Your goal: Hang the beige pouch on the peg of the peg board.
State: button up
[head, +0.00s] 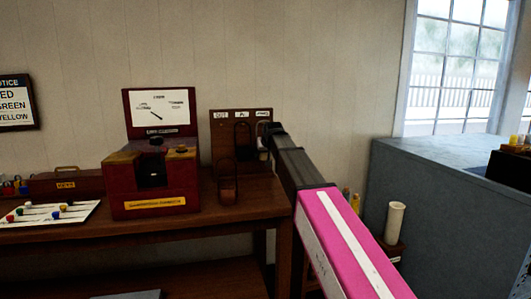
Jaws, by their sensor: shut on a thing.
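The brown peg board (221,127) stands upright at the back of the bench, with a row of small white labels along its top. My gripper (266,146) is at the right side of the board, seen from behind, and is shut. A small pale thing (262,137) shows at its tips, in front of the board's right label; it looks like part of the beige pouch, mostly hidden by the gripper. The peg there is hidden, so I cannot tell whether the pouch touches it. A brown tag-like piece with a loop (228,190) is at the board's lower left.
A dark red box (149,203) with a raised white panel stands left of the board. Further left are a tray of coloured pegs (48,214) and a brown case (65,182). A grey-blue cabinet (430,190) and a pale cylinder (394,222) are at right.

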dwell(0.4)
jog(key=o, duration=0.7)
jog(key=s, duration=0.2)
jog(key=s+d, duration=0.1)
jog(key=s, duration=0.1)
jog(key=s+d, duration=0.1)
jog(key=s, duration=0.1)
jog(key=shift+s, duration=0.1)
dwell(0.9)
jog(key=shift+r, duration=0.15)
jog(key=s+r, duration=0.1)
jog(key=r, duration=0.3)
jog(key=s+r, duration=0.1)
jog(key=r, duration=0.3)
jog(key=s+r, duration=0.1)
jog(key=r, duration=0.3)
jog(key=shift+d+r, duration=0.35)
jog(key=shift+r, duration=0.05)
